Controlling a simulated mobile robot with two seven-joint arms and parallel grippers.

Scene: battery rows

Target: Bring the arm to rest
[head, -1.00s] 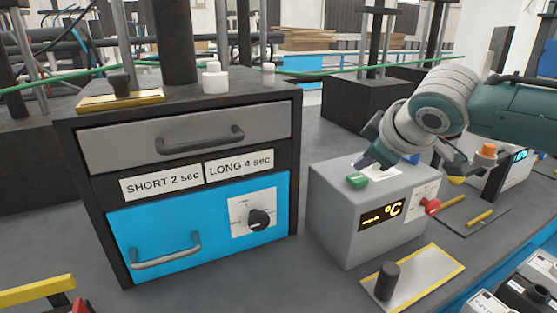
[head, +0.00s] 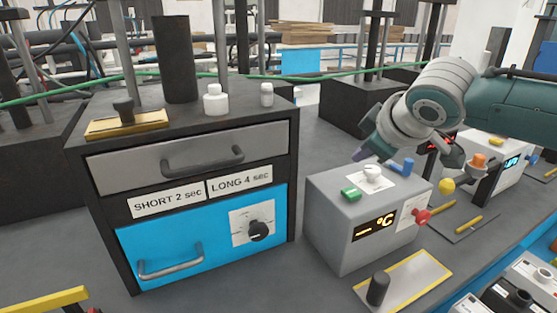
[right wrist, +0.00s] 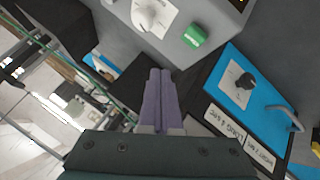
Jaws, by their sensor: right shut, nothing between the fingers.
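My right arm reaches in from the right in the head view. Its gripper (head: 362,154) hangs in the air above the back edge of the grey box (head: 345,215), clear of its top. In the right wrist view its two purple fingers (right wrist: 160,98) are pressed together with nothing between them. The box carries a green button (head: 350,194), a white knob (head: 372,173), a lit °C display (head: 375,226) and a red knob (head: 422,217). My left gripper is in neither current view.
A black cabinet with a grey drawer (head: 215,150) and a blue drawer (head: 190,240) stands left of the box. A plate with a black peg (head: 378,288) lies in front of the box. Another device (head: 497,165) stands behind right. Dark posts rise at the back.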

